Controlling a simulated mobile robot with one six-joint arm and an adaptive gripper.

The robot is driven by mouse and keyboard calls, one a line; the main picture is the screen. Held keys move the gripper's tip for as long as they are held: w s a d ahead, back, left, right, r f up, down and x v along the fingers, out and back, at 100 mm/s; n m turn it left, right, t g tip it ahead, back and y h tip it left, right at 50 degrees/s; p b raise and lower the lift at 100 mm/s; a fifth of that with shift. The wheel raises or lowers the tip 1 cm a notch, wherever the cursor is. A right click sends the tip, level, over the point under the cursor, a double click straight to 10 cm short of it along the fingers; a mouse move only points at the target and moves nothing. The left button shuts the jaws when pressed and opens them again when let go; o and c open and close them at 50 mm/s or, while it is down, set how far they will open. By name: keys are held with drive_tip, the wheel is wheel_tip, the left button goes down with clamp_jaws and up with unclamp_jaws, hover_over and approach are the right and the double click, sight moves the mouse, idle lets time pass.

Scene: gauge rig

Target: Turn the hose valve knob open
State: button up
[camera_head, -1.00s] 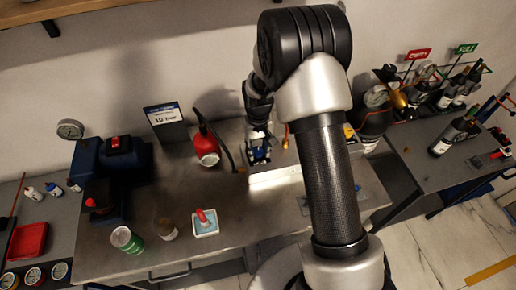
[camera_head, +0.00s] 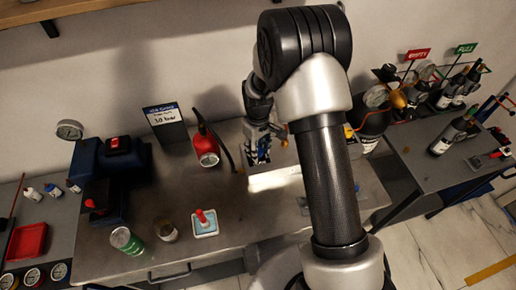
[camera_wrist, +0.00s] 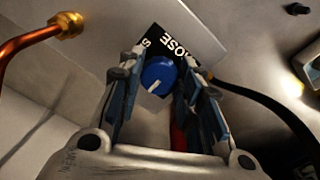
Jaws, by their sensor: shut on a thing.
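The hose valve knob (camera_wrist: 158,77) is a round blue knob with a white pointer line, seen in the wrist view on a metal panel. A black label (camera_wrist: 176,42) with white letters reading "HOSE" lies behind it. My gripper (camera_wrist: 160,84) has one finger on each side of the knob and is shut on it. The white line points to the lower left in the wrist view. In the head view my gripper (camera_head: 258,150) is at the panel box (camera_head: 275,178) on the bench, and the knob is hidden there.
A copper pipe with a brass fitting (camera_wrist: 66,24) is left of the knob, and a black hose (camera_wrist: 250,98) runs to the right. In the head view a red extinguisher-like bottle (camera_head: 206,148) stands left of my gripper. The bench (camera_head: 165,200) front is partly clear.

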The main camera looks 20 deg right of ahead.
drive_tip(key=o, duration=1.1)
drive_tip(key=shift+c, duration=0.2)
wheel_tip(320, 180, up, 12)
idle(0.4)
drive_tip(key=s+r+m+t+b, duration=0.1)
drive_tip(key=s+r, duration=0.4)
drive_tip(key=r, duration=0.3)
drive_tip(key=s+r+m+t+b, duration=0.1)
drive_tip(key=s+r+m, duration=0.1)
drive_tip(key=s, duration=0.9)
drive_tip(key=s+r+m+t+b, duration=0.2)
drive_tip(key=s+r, duration=0.1)
drive_tip(key=s, duration=0.9)
drive_tip(key=shift+r+m+t, duration=0.25)
drive_tip(key=shift+m+t, duration=0.05)
